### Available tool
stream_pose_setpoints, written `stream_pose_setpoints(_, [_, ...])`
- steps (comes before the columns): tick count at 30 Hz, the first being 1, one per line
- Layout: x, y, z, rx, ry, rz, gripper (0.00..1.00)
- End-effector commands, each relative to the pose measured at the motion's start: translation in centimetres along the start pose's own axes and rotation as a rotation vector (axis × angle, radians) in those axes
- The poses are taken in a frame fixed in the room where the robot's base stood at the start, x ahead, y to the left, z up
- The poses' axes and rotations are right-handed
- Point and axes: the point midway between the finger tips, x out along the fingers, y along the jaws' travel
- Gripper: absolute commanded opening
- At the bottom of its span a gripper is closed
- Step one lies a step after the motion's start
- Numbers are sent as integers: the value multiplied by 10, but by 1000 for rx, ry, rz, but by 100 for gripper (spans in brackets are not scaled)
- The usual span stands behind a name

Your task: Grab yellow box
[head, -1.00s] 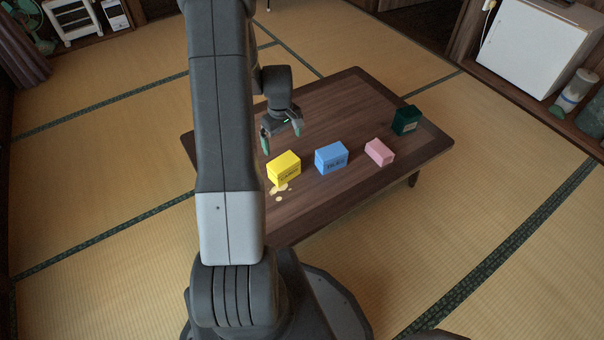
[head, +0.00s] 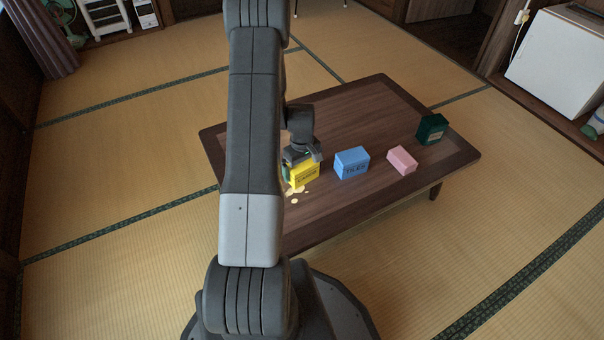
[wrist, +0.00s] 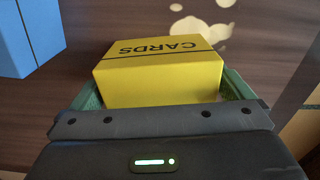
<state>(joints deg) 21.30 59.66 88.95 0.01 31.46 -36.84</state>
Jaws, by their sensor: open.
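The yellow box (head: 306,174), lettered CARDS, sits on the low dark wooden table (head: 370,105). In the wrist view the yellow box (wrist: 160,75) lies between the two green fingers of my gripper (wrist: 160,90). The fingers are open, one on each side of the box; whether they touch it I cannot tell. In the head view my gripper (head: 303,165) is down at the box and hides its top and left side.
A blue box (head: 352,163) lettered TILES stands just right of the yellow one. A pink box (head: 402,160) and a dark green box (head: 432,129) are farther right. Pale yellowish spots (wrist: 205,28) mark the tabletop beside the yellow box.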

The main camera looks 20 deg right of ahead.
Motion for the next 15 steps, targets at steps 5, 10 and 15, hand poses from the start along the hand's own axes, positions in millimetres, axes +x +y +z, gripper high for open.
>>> stream_pose_setpoints(5, [7, 0, 0, 0, 2, 1, 100])
stream_pose_setpoints(10, [7, 0, 0, 0, 1, 1, 86])
stream_pose_setpoints(15, [6, 0, 0, 0, 1, 1, 60])
